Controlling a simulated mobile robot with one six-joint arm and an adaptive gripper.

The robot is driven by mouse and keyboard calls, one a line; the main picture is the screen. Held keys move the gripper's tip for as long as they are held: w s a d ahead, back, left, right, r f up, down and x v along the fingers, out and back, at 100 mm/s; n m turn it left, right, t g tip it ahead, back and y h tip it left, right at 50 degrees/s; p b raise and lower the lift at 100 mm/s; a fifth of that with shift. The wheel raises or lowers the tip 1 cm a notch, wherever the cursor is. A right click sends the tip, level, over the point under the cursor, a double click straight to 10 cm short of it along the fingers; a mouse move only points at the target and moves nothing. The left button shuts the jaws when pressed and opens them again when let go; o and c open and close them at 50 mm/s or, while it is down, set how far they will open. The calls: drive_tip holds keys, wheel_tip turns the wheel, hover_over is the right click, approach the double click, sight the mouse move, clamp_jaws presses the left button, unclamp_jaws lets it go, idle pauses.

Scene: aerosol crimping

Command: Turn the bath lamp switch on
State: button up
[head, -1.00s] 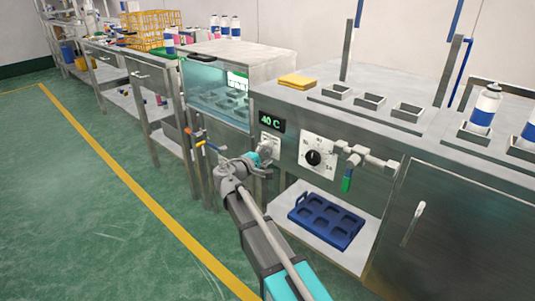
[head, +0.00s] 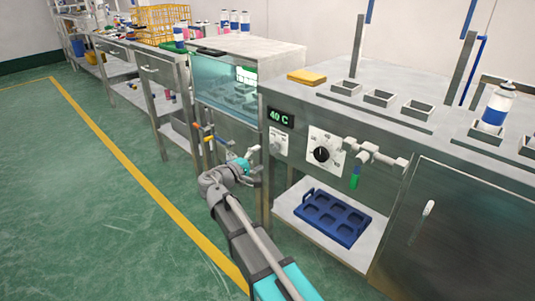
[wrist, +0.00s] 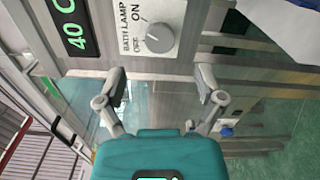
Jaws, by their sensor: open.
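The bath lamp switch is a round grey knob (wrist: 159,39) on a white plate (wrist: 173,13) marked BATH LAMP, OFF and ON. In the wrist view the knob is ahead of my open, empty gripper (wrist: 161,84) and apart from it. The knob's pointer mark is too small to read surely. In the head view the switch plate (head: 278,142) is on the metal front panel, under the green 40 C display (head: 281,117). My gripper (head: 255,170) is just below and left of the plate in that view.
A dial (head: 322,154) and a valve with a green handle (head: 355,178) stick out right of the switch. A glass-fronted bath (head: 225,92) is to the left. A blue tray (head: 332,217) lies on the lower shelf. Green floor is open at left.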

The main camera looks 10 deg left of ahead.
drive_tip(key=shift+v, duration=2)
